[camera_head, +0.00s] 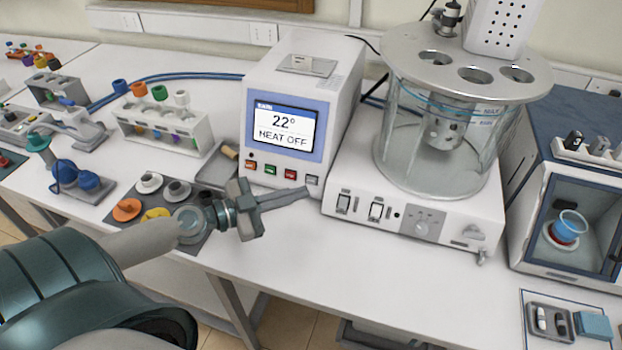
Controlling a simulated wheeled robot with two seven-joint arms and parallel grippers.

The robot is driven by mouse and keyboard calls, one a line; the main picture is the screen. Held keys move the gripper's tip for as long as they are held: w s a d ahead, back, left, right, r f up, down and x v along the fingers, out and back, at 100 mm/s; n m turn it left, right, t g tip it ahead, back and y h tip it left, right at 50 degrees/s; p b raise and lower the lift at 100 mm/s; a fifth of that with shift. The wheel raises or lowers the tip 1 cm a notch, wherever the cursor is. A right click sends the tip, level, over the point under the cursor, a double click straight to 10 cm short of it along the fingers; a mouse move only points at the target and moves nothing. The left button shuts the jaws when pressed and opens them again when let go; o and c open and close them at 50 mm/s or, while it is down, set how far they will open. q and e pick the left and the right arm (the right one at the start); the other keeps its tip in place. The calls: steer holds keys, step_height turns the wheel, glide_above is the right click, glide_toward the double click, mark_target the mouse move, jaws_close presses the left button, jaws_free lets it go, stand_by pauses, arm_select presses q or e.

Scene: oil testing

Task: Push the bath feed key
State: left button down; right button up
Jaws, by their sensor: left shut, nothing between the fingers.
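A white control unit (340,85) with a blue-framed screen (283,128) reading "22°" and "HEAT OFF" stands at the middle back. Below the screen is a row of keys: an orange key (250,165), a green key (270,169), a red key (290,174) and a grey key (312,180). Their labels are too small to read, so I cannot tell which is the bath feed key. My left gripper (307,190) is shut and empty. Its fingertips are just below the grey key in the picture; I cannot tell whether they touch the unit. My right gripper is out of view.
A glass bath (440,150) on a white base (420,215) stands right of the unit. A blue cabinet (565,215) is at the far right. A bottle rack (165,130) and a grey mat (115,218) with small parts lie left.

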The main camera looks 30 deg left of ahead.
arm_select(q)
steer(key=shift+s+d+r, duration=0.15)
steer(key=shift+s+r, duration=0.15)
steer(key=shift+s, duration=0.4)
stand_by(0.5)
